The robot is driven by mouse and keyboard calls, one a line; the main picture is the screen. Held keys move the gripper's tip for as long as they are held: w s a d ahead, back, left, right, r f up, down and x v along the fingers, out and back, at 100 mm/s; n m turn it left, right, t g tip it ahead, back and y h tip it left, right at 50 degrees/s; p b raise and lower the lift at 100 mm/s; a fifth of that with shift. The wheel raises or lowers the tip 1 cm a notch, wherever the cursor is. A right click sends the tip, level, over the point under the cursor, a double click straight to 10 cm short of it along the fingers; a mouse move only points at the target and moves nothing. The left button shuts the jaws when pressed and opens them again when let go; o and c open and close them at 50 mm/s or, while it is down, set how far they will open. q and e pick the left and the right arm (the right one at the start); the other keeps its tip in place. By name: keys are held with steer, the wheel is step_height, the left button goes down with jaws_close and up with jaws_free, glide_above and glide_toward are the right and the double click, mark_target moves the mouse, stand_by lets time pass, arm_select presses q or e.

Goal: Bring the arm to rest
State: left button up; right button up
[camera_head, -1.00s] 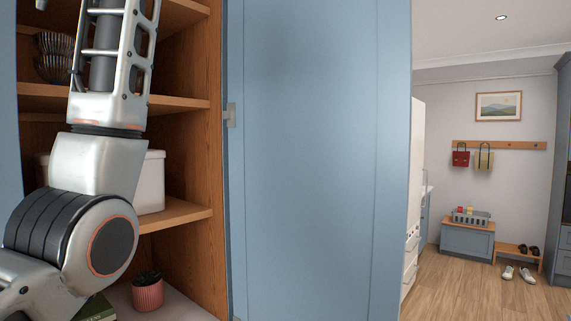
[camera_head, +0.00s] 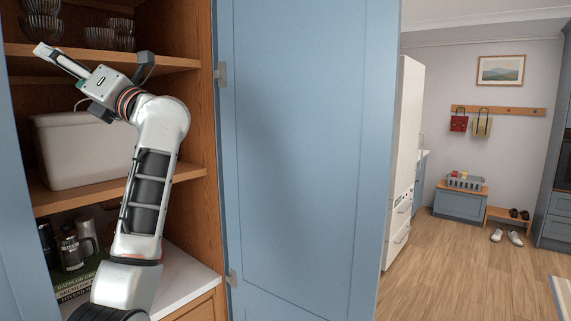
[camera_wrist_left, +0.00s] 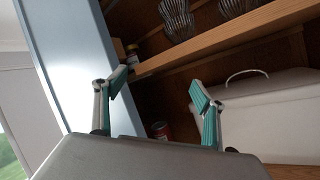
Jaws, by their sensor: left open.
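My left arm rises from the bottom left of the head view, in front of the open larder. Its gripper (camera_head: 62,64) points up and left, by the upper shelf (camera_head: 160,62) and above the white bin (camera_head: 75,155). The left wrist view shows the two teal-lined fingers (camera_wrist_left: 158,90) spread apart with nothing between them. The white bin (camera_wrist_left: 270,115) is to their right in that view, and glass bowls (camera_wrist_left: 178,18) stand on the shelf above. I cannot tell how close the fingertips are to the shelf. My right gripper is not in view.
A blue door (camera_head: 300,150) stands open right of the larder. A coffee press (camera_head: 75,250) and books (camera_head: 75,288) are low in the larder beside my arm. Wooden floor (camera_head: 450,275) is clear at the right, before a bench with a grey basket (camera_head: 466,182).

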arm_select(q)
steer(key=w+d+f+n+t+h, duration=0.1)
steer(key=d+f+n+t+h, duration=0.55)
steer(key=f+n, duration=0.75)
steer(key=d+f+n+t+h, duration=0.5)
steer(key=f+n+h, duration=0.3)
steer(key=f, duration=1.1)
steer(key=w+d+f+n+t+h, duration=0.1)
steer(key=d+f+n+t+h, duration=0.55)
steer(key=f+n, duration=0.75)
steer(key=s+d+f+m+g+h, duration=0.1)
steer(key=s+f+m+g, duration=0.2)
steer(key=s+f, duration=0.55)
steer(key=s+d+f+m+g+h, duration=0.1)
steer(key=s+f+m+g, duration=0.25)
steer(key=f, duration=0.95)
steer(key=s+d+f+m+g+h, duration=0.2)
steer(key=s+f+m+g, duration=0.15)
steer(key=s+f, duration=0.5)
steer(key=s+a+f+m+g+y, duration=0.1)
steer(key=s+f+m+g, duration=0.1)
steer(key=s+f, duration=0.9)
steer(key=shift+s+a+f+g, duration=0.25)
steer(key=shift+s+g, duration=0.1)
steer(key=shift+g, duration=0.35)
